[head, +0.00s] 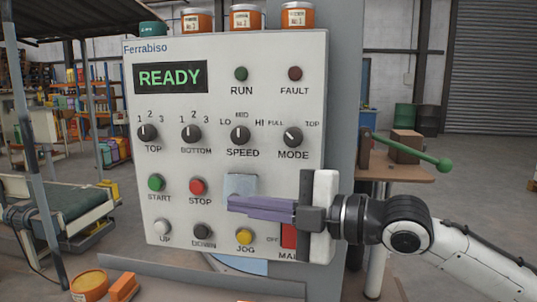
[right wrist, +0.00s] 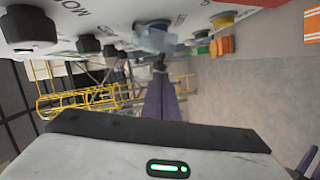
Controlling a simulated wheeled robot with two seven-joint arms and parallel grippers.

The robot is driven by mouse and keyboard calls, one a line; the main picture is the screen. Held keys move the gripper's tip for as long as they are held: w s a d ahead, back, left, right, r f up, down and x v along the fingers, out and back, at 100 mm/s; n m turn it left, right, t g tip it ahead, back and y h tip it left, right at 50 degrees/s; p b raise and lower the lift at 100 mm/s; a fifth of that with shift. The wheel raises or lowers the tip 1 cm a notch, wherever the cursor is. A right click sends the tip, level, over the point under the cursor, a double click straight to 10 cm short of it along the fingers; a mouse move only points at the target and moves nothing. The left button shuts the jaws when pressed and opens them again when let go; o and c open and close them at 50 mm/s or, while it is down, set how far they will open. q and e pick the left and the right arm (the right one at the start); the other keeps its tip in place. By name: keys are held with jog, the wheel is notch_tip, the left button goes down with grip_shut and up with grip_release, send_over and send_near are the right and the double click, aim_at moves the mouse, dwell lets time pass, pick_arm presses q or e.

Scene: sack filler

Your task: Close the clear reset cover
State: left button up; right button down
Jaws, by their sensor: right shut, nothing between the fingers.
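The clear reset cover (head: 241,184) is a pale bluish, see-through flap on the grey control panel, to the right of the red STOP button (head: 198,186). In the right wrist view the cover (right wrist: 152,38) appears to stick out from the panel face. My right gripper (head: 232,203) is shut and empty, its purple fingers pointing left across the panel just below the flap and hiding its lower part. Its fingers also show in the right wrist view (right wrist: 160,88), close to the cover; whether they touch it I cannot tell.
The yellow JOG button (head: 244,236) sits below the fingers. The red main switch (head: 288,236) is partly hidden behind my right gripper. Several knobs, including MODE (head: 293,137), stand out above. A green-handled lever (head: 435,162) stands at right behind my arm.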

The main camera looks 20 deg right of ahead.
pick_arm(q)
jog(key=shift+w+d+f+b, duration=0.4)
jog(key=shift+w+d+b, duration=0.1)
jog(key=shift+b, duration=0.4)
pick_arm(e)
jog(key=shift+w+d+f+n+t+y, duration=0.1)
jog(key=shift+w+d+f+n+t, duration=0.1)
jog(key=shift+f+n, duration=0.4)
jog(key=shift+w+d+f+n+t+y, duration=0.1)
jog(key=shift+w+f+n+t, duration=0.2)
jog(key=shift+n, duration=0.45)
jog(key=shift+w+d+f+n+t+y, duration=0.1)
jog(key=shift+w+f+n, duration=0.05)
jog(key=shift+f+n, duration=0.45)
pick_arm(q)
jog(key=shift+s+f, duration=0.1)
jog(key=shift+f, duration=0.05)
pick_arm(e)
jog(key=shift+a, duration=0.1)
